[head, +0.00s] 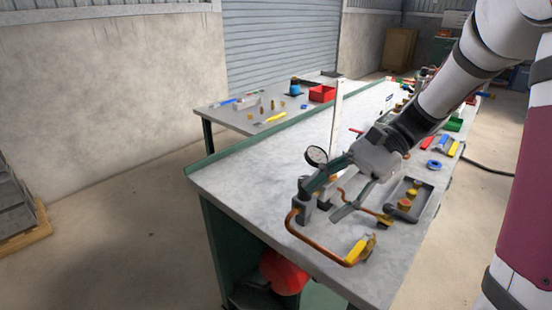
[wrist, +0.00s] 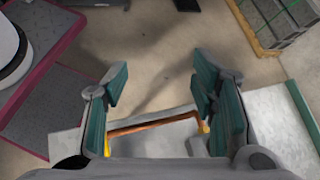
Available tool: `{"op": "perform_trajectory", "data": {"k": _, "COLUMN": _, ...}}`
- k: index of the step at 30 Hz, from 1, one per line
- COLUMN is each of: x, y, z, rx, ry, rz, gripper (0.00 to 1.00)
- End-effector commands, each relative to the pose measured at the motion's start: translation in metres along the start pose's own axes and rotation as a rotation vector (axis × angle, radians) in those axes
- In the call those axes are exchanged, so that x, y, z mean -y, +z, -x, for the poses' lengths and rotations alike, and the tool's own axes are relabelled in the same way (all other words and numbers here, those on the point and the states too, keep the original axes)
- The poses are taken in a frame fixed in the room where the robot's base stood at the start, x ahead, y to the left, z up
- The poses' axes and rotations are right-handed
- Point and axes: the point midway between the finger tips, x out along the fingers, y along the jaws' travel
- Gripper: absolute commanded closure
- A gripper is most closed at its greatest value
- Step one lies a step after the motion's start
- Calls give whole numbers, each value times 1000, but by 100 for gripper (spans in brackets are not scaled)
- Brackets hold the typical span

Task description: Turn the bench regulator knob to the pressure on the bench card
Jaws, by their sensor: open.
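My gripper (head: 325,198) is open above the near end of the grey bench (head: 250,178). Its fingers spread down toward the regulator area. A round white dial gauge (head: 317,156) with a dark rim stands just left of the gripper. A dark grey fitting (head: 306,200) stands below it, by the left finger. I cannot pick out the regulator knob; the gripper may hide it. In the wrist view, the open fingers (wrist: 160,72) have nothing between their tips; a copper pipe (wrist: 150,123) crosses behind. No readable bench card shows.
The copper pipe (head: 291,228) bends along the bench's near edge to a yellow-handled valve (head: 359,248). A grey tray (head: 405,213) with brass fittings lies right of the gripper. A tall white upright (head: 336,120) stands behind. A red tank (head: 283,272) is under the bench.

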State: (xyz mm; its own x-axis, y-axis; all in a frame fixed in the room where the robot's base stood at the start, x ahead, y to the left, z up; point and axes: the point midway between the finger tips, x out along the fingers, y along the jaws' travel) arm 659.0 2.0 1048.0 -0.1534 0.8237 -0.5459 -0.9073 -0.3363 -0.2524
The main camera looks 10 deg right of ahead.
Motion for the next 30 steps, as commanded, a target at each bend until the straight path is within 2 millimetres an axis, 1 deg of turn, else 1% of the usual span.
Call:
{"op": "perform_trajectory", "data": {"k": 1, "x": 6, "y": -11, "z": 9, "rx": 48, "ry": -47, "rz": -56, "gripper": 48}}
{"op": "perform_trajectory", "data": {"k": 3, "x": 15, "y": -27, "z": 20, "rx": 114, "ry": -117, "rz": -124, "gripper": 48}}
{"op": "perform_trajectory", "data": {"k": 7, "x": 26, "y": -61, "z": 43, "rx": 234, "ry": -249, "rz": -244, "gripper": 48}}
{"op": "perform_trajectory", "data": {"k": 12, "x": 30, "y": -105, "z": 70, "rx": 381, "ry": -411, "rz": -373, "gripper": 48}}
{"op": "perform_trajectory", "data": {"k": 16, "x": 27, "y": -131, "z": 84, "rx": 458, "ry": -498, "rz": -433, "gripper": 48}}
{"op": "perform_trajectory", "data": {"k": 19, "x": 26, "y": -142, "z": 89, "rx": 489, "ry": -535, "rz": -457, "gripper": 48}}
{"op": "perform_trajectory", "data": {"k": 23, "x": 28, "y": -145, "z": 89, "rx": 504, "ry": -551, "rz": -466, "gripper": 48}}
{"op": "perform_trajectory", "data": {"k": 26, "x": 33, "y": -141, "z": 81, "rx": 505, "ry": -548, "rz": -465, "gripper": 48}}
{"op": "perform_trajectory", "data": {"k": 30, "x": 47, "y": -133, "z": 64, "rx": 505, "ry": -546, "rz": -464, "gripper": 48}}
